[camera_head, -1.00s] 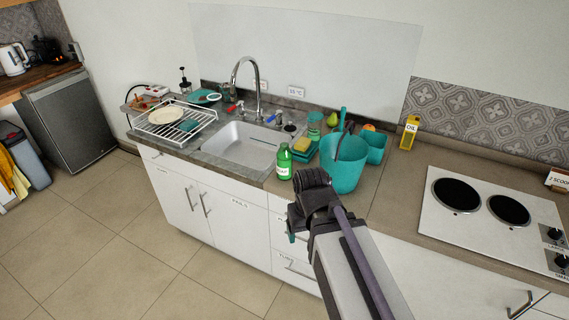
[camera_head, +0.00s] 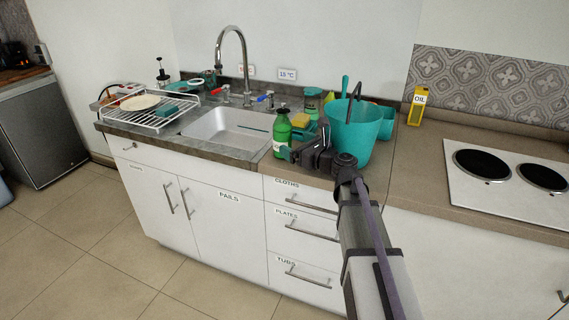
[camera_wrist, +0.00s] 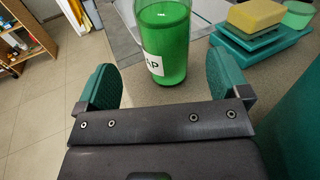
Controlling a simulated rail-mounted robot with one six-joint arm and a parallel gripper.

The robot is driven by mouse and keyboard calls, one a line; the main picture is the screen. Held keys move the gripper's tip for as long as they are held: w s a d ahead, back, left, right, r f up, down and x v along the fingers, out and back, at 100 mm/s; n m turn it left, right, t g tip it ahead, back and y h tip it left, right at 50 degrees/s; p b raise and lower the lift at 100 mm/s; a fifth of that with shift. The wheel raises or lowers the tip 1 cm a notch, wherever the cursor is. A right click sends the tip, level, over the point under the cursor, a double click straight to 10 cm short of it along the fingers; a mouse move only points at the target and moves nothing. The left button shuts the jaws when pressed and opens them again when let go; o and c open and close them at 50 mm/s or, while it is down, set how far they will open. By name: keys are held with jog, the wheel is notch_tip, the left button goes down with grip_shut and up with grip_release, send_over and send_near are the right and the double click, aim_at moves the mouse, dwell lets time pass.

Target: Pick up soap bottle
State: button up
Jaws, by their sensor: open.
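The soap bottle (camera_head: 282,133) is green with a white label and a dark top. It stands upright on the counter just right of the sink. In the wrist view the bottle (camera_wrist: 168,45) is straight ahead, its label partly visible and its top out of frame. My gripper (camera_head: 296,154) is at the counter's front edge, close to the bottle's right side in the head view. In the wrist view the two teal fingers (camera_wrist: 165,95) are spread apart, with the bottle just beyond the gap between them. Nothing is held.
A teal bucket (camera_head: 352,138) stands close to the right of my gripper. A yellow sponge (camera_head: 300,120) on teal stacked items sits behind the bottle. The sink (camera_head: 225,130) lies to the left. An oil bottle (camera_head: 417,106) and a stove (camera_head: 510,185) are further right.

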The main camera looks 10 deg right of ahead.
aim_at(282, 114)
jog(key=shift+w+d+r+m, duration=0.1)
jog(key=shift+w+d+m, duration=0.15)
jog(key=shift+d+m, duration=0.25)
jog(key=shift+a+r+p, duration=0.2)
jog(key=shift+p, duration=0.1)
jog(key=x, duration=0.7)
jog(key=shift+w+a, duration=0.15)
jog(key=shift+a, duration=0.05)
jog(key=shift+r, duration=0.1)
jog(key=shift+c, duration=0.2)
jog(key=c, duration=1.2)
jog(key=shift+o, duration=0.2)
jog(key=shift+r, duration=0.1)
notch_tip(282, 114, up, 10)
jog(key=p, duration=1)
